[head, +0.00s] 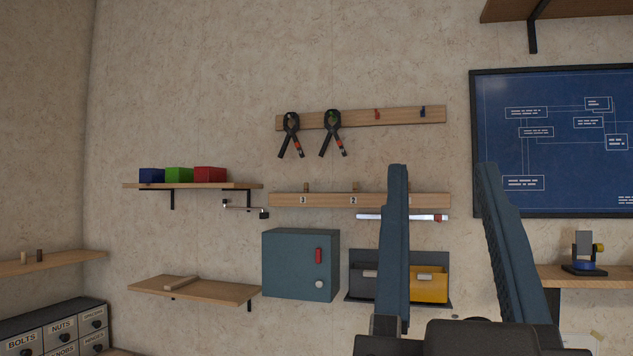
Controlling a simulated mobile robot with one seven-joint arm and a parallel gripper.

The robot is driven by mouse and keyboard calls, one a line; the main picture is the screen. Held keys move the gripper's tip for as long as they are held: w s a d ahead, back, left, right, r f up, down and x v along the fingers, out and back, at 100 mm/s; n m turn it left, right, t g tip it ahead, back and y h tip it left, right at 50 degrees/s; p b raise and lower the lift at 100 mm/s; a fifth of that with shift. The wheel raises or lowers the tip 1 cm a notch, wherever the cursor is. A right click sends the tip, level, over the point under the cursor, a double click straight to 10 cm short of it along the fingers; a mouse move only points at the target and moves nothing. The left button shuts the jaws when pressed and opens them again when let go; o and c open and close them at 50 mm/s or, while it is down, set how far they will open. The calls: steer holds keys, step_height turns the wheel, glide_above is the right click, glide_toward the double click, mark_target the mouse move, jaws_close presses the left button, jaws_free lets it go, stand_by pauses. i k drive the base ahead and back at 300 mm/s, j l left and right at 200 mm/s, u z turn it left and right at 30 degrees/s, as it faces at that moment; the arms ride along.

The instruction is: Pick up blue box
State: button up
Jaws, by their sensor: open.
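The blue box (151,175) is a small dark blue block at the left end of the upper left shelf (215,186). A green box (179,174) stands just to its right, and a red box (210,174) stands right of the green one. My gripper (442,168) is in the right half of the head view, its two long blue-grey fingers pointing up and spread wide apart. It is open and empty, well to the right of the blue box. The fingers cover part of the numbered rail and the wall bins.
A lower shelf (194,290) holds a wooden piece. A blue-grey cabinet (300,265) hangs between the shelves and my gripper. Two clamps (289,134) hang on the upper rail (392,117). A blueprint board (560,140) is at right. The wall above the boxes is clear.

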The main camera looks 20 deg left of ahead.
mark_target(146, 175)
steer(key=u, duration=1.25)
